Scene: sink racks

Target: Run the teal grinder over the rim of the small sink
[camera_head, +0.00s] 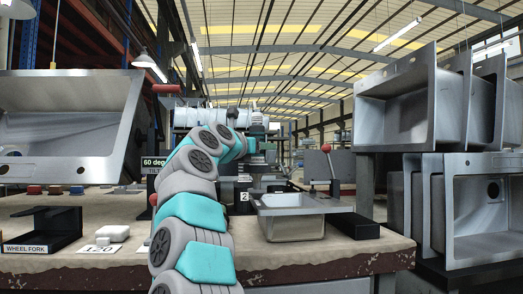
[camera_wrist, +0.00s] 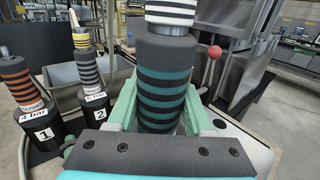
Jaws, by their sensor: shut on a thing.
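My gripper (camera_wrist: 160,108) has its green fingers on both sides of the teal grinder (camera_wrist: 165,82), a dark grey cylinder with teal bands. It is shut on the grinder. The grinder's top, with black and white bands, runs out of the wrist view. The small sink (camera_head: 291,200) sits on the bench right of my arm in the head view, a shallow metal basin with a flat rim. I cannot tell whether the grinder touches the sink.
A red-knobbed lever (camera_head: 326,149) stands behind the small sink. A black block (camera_head: 353,226) lies right of it. Large sinks (camera_head: 393,110) are stacked at right.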

